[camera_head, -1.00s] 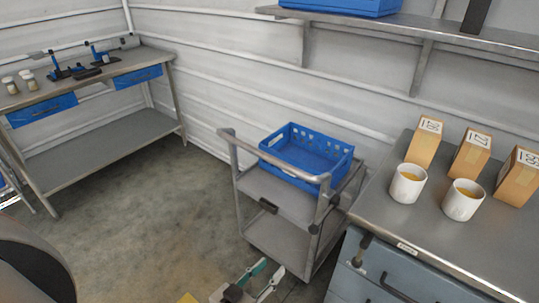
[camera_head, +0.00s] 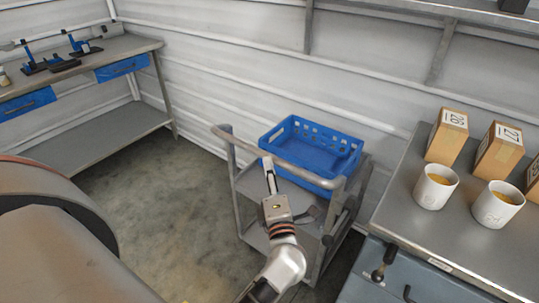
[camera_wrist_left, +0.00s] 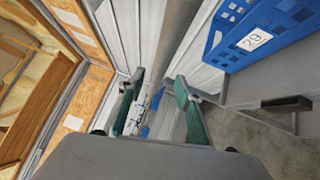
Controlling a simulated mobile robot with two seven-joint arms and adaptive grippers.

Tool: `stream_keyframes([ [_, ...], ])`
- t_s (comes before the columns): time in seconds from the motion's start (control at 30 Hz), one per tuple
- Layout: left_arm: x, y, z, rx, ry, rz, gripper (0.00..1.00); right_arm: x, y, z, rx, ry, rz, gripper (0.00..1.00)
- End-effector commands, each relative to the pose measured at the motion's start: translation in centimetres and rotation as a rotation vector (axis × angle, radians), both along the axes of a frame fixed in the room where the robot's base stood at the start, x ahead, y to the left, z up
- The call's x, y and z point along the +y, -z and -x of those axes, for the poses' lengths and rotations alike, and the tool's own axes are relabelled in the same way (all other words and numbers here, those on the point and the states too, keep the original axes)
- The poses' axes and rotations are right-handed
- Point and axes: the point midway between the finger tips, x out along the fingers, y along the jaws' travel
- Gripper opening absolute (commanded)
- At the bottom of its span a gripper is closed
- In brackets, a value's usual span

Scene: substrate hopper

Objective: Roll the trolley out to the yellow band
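The grey trolley (camera_head: 250,228) stands by the wall, left of the workbench. A blue crate (camera_head: 310,150) sits on its top shelf. Its push handle (camera_head: 238,137) runs along the near side. My left gripper (camera_head: 269,172) is at this handle, its visible finger overlapping the bar. In the left wrist view, the two green-padded fingers (camera_wrist_left: 158,100) stand well apart. I cannot tell whether the bar lies between them. The crate also shows there (camera_wrist_left: 240,25), with a white label. The yellow band is not clearly visible. My right gripper is out of view.
A metal workbench (camera_head: 395,215) with white cups and cardboard boxes stands close on the trolley's right. Another bench (camera_head: 100,140) with blue drawers stands at the far left. The concrete floor (camera_head: 165,210) between that bench and the trolley is clear.

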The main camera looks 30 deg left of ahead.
Motion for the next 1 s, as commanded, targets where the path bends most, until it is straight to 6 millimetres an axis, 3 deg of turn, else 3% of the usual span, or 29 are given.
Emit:
stream_keyframes([
  [0.4, 3.7, -0.8, -4.2, -0.001, 0.0, -0.004, 0.34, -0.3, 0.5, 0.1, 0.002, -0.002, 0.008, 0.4],
  [0.77, 4.1, -1.0, -4.7, 0.0, 0.001, -0.005, 0.34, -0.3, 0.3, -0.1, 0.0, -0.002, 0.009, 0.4],
  [0.9, 4.1, -1.0, -4.6, 0.0, 0.001, -0.005, 0.01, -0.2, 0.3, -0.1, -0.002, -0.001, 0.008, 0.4],
  [1.0, 4.1, -1.0, -4.6, 0.0, 0.001, -0.005, 0.0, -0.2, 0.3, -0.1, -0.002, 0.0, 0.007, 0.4],
])
